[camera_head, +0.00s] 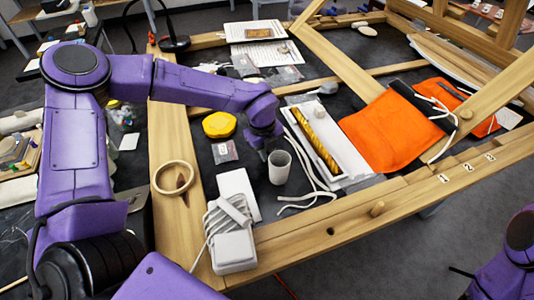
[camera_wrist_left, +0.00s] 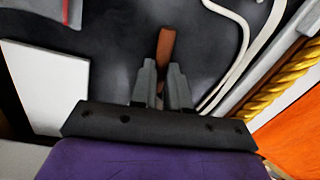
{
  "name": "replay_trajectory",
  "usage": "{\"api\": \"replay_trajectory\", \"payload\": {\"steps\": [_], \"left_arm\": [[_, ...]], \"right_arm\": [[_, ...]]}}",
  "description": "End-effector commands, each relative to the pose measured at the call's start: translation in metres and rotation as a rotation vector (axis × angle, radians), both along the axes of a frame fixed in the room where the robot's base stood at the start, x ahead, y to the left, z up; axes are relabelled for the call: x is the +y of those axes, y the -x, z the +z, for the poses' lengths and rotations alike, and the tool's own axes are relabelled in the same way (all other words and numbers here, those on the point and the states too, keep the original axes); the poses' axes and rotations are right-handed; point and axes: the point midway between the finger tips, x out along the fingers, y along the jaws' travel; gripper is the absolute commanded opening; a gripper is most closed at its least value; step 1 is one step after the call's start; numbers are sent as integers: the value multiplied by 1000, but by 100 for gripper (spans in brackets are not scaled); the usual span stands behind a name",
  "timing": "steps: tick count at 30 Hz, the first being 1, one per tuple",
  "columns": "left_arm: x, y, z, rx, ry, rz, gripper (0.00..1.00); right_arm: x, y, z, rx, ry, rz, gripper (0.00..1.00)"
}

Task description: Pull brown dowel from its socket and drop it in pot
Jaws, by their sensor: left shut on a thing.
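My left gripper (camera_head: 264,148) reaches down over the dark mat inside the wooden frame. In the left wrist view its fingers (camera_wrist_left: 162,88) are shut on the brown dowel (camera_wrist_left: 166,46), which sticks out beyond the fingertips. The dowel is hidden in the head view. A grey cylindrical pot (camera_head: 279,167) stands upright on the mat, just right of and nearer than the gripper. I cannot make out the pot in the wrist view. The frame's front rail has a dark round hole (camera_head: 330,231) and a pale peg (camera_head: 377,209). My right gripper is out of view.
A white tray with a gold twisted rod (camera_head: 316,140) and white cords (camera_head: 298,158) lie right of the pot. An orange pouch (camera_head: 390,132) is farther right. A white box with cord (camera_head: 233,248), a wooden ring (camera_head: 174,177) and a yellow lump (camera_head: 219,125) lie left.

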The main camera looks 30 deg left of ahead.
Motion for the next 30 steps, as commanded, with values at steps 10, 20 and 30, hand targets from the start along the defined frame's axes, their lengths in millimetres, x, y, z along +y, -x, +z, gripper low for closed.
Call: {"api": "replay_trajectory", "payload": {"steps": [10,20,30], "left_arm": [[0,-1,71,-7,2,1,0],[0,0,100,0,1,0,0],[-4,3,138,8,5,-11,0]], "right_arm": [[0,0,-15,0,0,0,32],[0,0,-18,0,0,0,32],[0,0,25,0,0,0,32]]}}
